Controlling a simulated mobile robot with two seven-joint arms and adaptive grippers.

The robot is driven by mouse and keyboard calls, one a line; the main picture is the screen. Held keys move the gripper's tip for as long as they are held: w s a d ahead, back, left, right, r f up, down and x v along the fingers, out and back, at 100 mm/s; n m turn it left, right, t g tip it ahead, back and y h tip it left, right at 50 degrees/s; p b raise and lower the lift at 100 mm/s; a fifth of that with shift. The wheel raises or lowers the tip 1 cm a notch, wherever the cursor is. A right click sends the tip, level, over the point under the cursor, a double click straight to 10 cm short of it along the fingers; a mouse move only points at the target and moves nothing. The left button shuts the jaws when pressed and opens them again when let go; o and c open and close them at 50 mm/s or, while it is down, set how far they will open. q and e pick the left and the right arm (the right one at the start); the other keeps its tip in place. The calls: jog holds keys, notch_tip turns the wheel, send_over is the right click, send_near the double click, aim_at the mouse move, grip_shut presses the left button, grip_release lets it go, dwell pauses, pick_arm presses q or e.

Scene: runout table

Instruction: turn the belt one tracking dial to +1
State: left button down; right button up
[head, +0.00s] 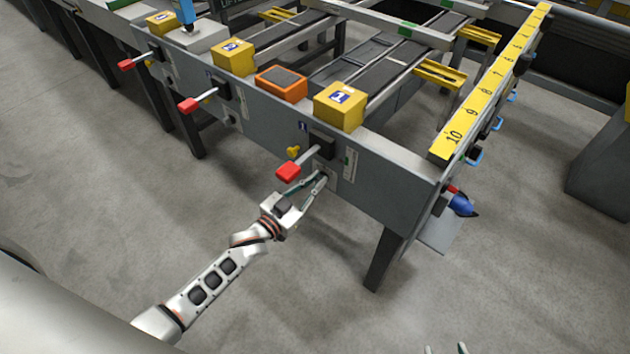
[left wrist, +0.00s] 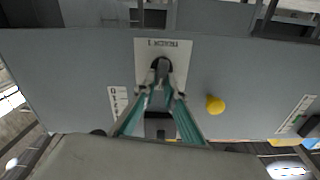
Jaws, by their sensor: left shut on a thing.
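The belt one tracking dial is a dark knob (left wrist: 161,65) on a pale label plate (left wrist: 181,52) that appears upside down in the left wrist view. In the head view the plate (head: 333,171) is on the grey front panel, below the lever of belt one. My left gripper (head: 320,179) is shut on the dial, with its teal fingers (left wrist: 160,92) on either side of the knob. The fingers hide part of the dial, and I cannot read its setting. Only two fingertips of my right gripper (head: 445,350) show at the bottom edge, apart, with nothing visible between them.
A red-handled lever (head: 289,171) and a yellow knob (head: 293,151) are close above the left gripper; the yellow knob (left wrist: 215,105) shows beside it in the wrist view. Yellow box 1 (head: 340,106) and an orange box (head: 281,83) are on the panel top. The floor in front is clear.

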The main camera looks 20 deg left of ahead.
pick_arm(q)
jog(key=shift+d+f+m, duration=0.1)
jog(key=shift+m, duration=1)
jog(key=c, duration=2.1)
grip_release()
jog(key=v, duration=1.2)
